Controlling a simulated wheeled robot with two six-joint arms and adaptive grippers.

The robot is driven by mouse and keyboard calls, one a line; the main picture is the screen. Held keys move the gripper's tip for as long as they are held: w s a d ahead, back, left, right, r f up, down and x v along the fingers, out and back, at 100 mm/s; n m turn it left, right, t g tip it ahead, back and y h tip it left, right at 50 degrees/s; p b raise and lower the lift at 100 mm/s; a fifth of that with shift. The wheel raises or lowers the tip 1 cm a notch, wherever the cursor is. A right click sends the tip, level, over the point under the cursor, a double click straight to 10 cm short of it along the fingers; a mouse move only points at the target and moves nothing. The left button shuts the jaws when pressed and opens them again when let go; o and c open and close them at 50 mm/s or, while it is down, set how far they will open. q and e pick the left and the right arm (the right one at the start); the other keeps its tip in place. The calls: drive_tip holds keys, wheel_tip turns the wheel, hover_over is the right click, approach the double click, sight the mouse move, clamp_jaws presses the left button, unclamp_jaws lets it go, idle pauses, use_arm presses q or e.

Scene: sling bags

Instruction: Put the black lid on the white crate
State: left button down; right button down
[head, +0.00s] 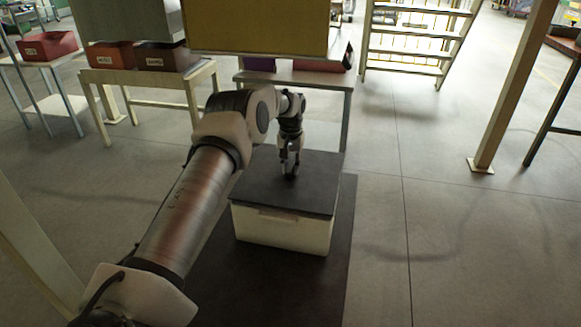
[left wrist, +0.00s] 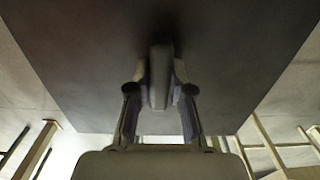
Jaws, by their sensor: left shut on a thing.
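The black lid (head: 318,186) lies flat over the top of the white crate (head: 284,230) in the head view and appears to rest on it. The crate stands on a dark mat (head: 222,281) on the floor. My left gripper (head: 290,170) points down at the middle of the lid. In the left wrist view my left gripper (left wrist: 160,90) is shut on the lid's grey handle (left wrist: 160,66), and the lid (left wrist: 80,60) fills most of the picture. Whether the lid sits fully down on the rim all round is hard to tell. My right gripper is not in view.
Behind the crate stands a table (head: 345,82) with bins. More tables with red bins (head: 47,46) stand at the back left. A metal stair (head: 412,40) is at the back. A post (head: 512,85) rises at the right. The floor right of the mat is clear.

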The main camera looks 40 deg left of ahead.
use_arm(q)
drive_tip(key=shift+f, duration=0.5)
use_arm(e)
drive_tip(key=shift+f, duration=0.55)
use_arm(q)
drive_tip(key=shift+r, duration=0.1)
drive_tip(key=shift+d+f+b, duration=0.1)
drive_tip(key=shift+f+b, duration=0.2)
drive_tip(key=shift+f, duration=0.3)
drive_tip(key=c, duration=1)
unclamp_jaws()
wheel_tip(320, 180, up, 8)
drive_tip(key=shift+f, duration=0.2)
